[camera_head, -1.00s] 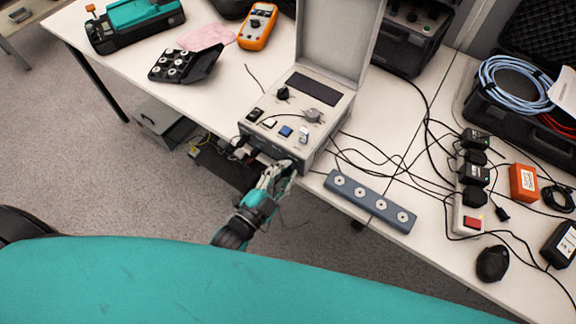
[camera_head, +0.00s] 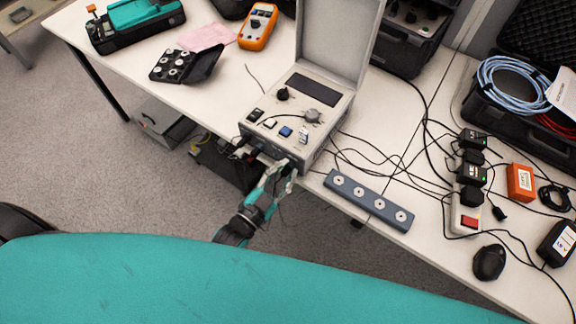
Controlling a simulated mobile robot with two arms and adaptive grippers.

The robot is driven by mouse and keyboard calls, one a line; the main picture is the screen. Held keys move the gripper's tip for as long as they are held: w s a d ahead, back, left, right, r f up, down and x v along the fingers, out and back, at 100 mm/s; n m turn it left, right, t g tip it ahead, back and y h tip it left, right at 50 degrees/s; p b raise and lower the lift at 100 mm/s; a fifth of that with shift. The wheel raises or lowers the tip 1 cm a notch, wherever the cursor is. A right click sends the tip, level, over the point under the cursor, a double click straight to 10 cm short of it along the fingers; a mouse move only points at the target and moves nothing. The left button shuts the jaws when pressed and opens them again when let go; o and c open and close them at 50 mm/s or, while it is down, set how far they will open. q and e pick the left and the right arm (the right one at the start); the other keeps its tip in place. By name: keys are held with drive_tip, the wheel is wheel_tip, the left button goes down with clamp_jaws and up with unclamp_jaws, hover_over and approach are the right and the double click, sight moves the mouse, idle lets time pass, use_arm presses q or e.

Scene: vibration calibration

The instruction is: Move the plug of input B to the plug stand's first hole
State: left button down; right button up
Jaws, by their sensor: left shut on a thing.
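The calibration device (camera_head: 330,118), a light grey box with an open lid, stands near the table's front edge. Dark plugs (camera_head: 252,151) sit in its front face. My left gripper (camera_head: 284,170) is at the right part of that front face, shut on a plug that is mostly hidden by the fingers. I cannot tell whether this plug is still in its socket. The plug stand (camera_head: 350,199), a blue-grey bar with several round white-ringed holes, lies on the table to the right of the gripper. My right gripper is not in view.
Black cables run across the table from the device to a power strip (camera_head: 464,219) with adapters. A black mouse (camera_head: 489,262) lies at the right front. An orange multimeter (camera_head: 257,26) and an open black case (camera_head: 186,64) lie at the back left.

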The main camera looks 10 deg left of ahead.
sight(284, 175)
use_arm(q)
drive_tip(key=shift+n, duration=0.5)
drive_tip(key=shift+n+p, duration=0.3)
drive_tip(key=shift+n, duration=0.6)
drive_tip(key=c, duration=1.1)
unclamp_jaws()
drive_tip(key=shift+s, duration=0.1)
drive_tip(key=shift+p+v, duration=0.75)
drive_tip(key=shift+v, duration=1.65)
